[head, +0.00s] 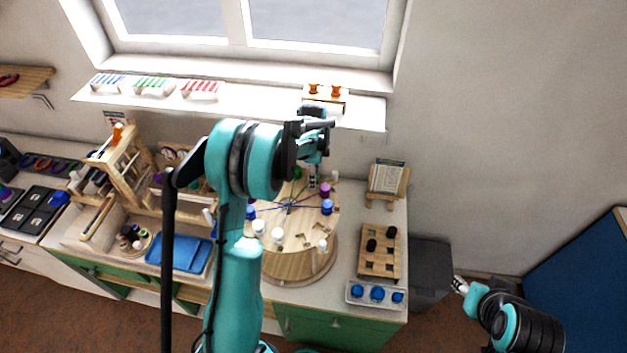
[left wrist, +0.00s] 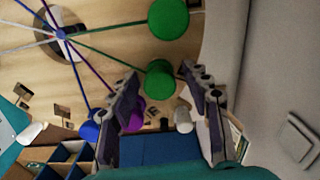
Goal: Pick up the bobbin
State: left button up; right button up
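A round wooden braiding stand (head: 300,262) holds several thread bobbins around its top, with coloured threads meeting at the centre. My left gripper (head: 313,183) is over the stand's far side. In the left wrist view its two fingers (left wrist: 161,75) are spread open, with a green bobbin (left wrist: 160,82) appearing between the tips; I cannot tell whether they touch it. Another green bobbin (left wrist: 168,18) is farther up that view. A purple bobbin (head: 324,190) and a blue bobbin (head: 326,207) sit to the right on the stand. My right gripper (head: 460,285) is off at lower right, too small to read.
Orange bobbins (head: 313,88) stand on the window shelf above my left gripper. A wooden board (head: 380,262) with black pieces and a tray (head: 357,300) with blue pieces lie right of the stand. A blue tray (head: 180,252) and wooden frame (head: 122,150) are left.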

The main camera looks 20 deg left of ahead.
pick_arm(q)
grip_shut()
